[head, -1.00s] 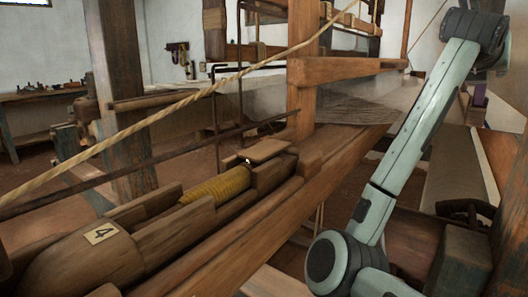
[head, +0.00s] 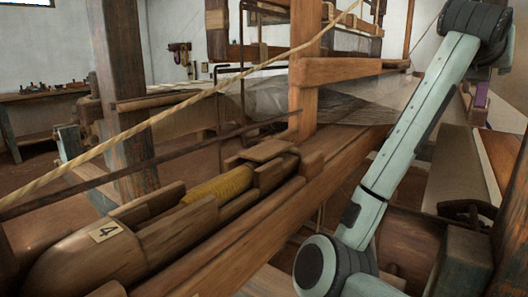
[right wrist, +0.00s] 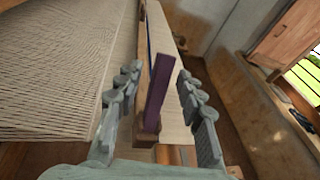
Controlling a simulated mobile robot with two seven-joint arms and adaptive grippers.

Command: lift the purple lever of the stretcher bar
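The purple lever (right wrist: 158,92) stands upright in the middle of the right wrist view, on a brown wooden block (right wrist: 146,133). The fingers of my right gripper (right wrist: 158,76) are spread on either side of it, with visible gaps to the lever. In the head view a small part of the purple lever (head: 481,95) shows at the far right, just below the end of my right arm. The fingers are hidden there. How the stretcher bar runs is not clear in either view. My left gripper is in neither view.
Woven threads (right wrist: 65,70) spread left of the lever. A large wooden shuttle with yellow yarn (head: 222,186) and a "4" label lies in the left foreground. A loom post (head: 305,70) and a slanting rope (head: 200,95) stand near the middle.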

